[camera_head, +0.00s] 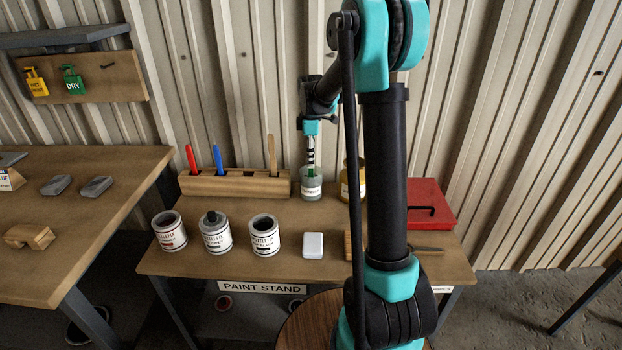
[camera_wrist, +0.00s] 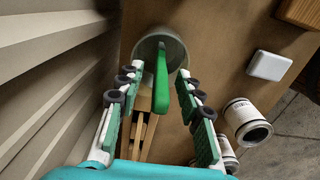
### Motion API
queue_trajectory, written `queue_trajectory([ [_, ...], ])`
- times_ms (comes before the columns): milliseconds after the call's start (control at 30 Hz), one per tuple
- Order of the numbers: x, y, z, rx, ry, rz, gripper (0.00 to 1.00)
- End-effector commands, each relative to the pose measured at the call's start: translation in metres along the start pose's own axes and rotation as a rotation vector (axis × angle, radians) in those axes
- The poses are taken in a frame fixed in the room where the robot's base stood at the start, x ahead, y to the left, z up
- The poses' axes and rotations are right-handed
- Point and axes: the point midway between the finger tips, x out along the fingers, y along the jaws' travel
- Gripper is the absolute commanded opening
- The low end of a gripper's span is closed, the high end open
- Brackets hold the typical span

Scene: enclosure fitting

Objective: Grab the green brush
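The green brush (camera_wrist: 161,82) stands in a grey jar (camera_wrist: 177,50) in the wrist view, its handle pointing up toward the camera. In the head view the jar (camera_head: 312,189) is at the back of the paint stand, with a little green (camera_head: 311,171) showing above it. My gripper (camera_wrist: 156,88) is open above the jar, pointing down. The handle lies between the two spread fingers, with a gap on each side. In the head view my gripper (camera_head: 311,155) is small and partly dark.
A wooden rack (camera_head: 235,184) with a red, a blue and a wooden handle stands left of the jar. A yellow container (camera_head: 345,190) is close on the right, partly behind my arm. Cans (camera_head: 265,238) and a white block (camera_head: 313,245) sit in front. The corrugated wall (camera_head: 255,75) is close behind.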

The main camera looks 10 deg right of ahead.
Motion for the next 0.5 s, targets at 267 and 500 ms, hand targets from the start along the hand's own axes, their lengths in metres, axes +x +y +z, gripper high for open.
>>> queue_trajectory([
  [267,0.0034,-0.0001,0.0002,0.0,0.0,0.0,0.36],
  [500,0.0032,-0.0001,0.0002,0.0,0.0,0.0,0.06],
])
